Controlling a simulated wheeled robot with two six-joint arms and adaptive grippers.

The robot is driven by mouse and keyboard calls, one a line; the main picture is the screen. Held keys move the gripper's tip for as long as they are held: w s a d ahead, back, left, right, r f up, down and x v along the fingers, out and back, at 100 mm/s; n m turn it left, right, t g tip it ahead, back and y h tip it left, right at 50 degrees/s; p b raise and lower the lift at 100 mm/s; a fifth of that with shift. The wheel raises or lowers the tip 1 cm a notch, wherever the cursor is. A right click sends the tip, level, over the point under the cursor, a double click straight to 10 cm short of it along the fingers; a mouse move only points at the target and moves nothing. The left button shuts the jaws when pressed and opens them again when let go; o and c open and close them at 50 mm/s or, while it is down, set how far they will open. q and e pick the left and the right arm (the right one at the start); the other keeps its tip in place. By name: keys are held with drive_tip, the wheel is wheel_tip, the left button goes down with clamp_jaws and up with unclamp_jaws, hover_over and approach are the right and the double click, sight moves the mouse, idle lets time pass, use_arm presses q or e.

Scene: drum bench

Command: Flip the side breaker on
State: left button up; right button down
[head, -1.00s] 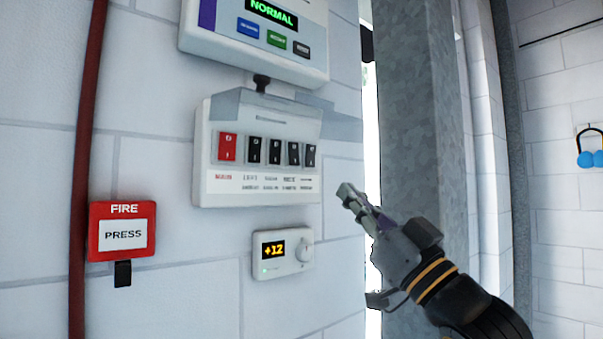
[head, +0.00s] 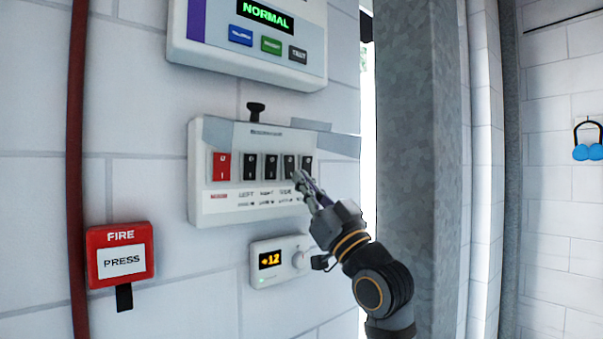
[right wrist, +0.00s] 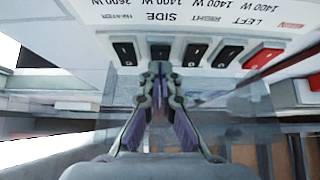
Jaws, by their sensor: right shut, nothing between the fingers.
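The breaker box (head: 200,205) hangs on the white wall with a red switch (head: 221,167) at left and several black switches to its right. The side breaker (head: 290,163) is the black switch above the SIDE label, fourth from left in the head view. In the right wrist view, which is upside down, the side breaker (right wrist: 160,51) is straight ahead of the fingertips. My right gripper (head: 299,180) is shut and empty, its tips at the lower edge of that switch. I cannot tell whether they touch it. My left gripper is not in view.
The heater breaker (head: 307,166) is close on the right. A grey see-through flap (head: 335,143) sticks out at the box's top. Below is a +12 dial unit (head: 281,261); above, a NORMAL display panel (head: 247,45). A grey post (head: 415,150) stands right; a FIRE box (head: 120,255) is lower left.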

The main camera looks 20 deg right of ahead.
drive_tip(key=shift+w+a+f, duration=0.1)
drive_tip(key=shift+w+a, duration=0.05)
drive_tip(key=shift+w, duration=0.35)
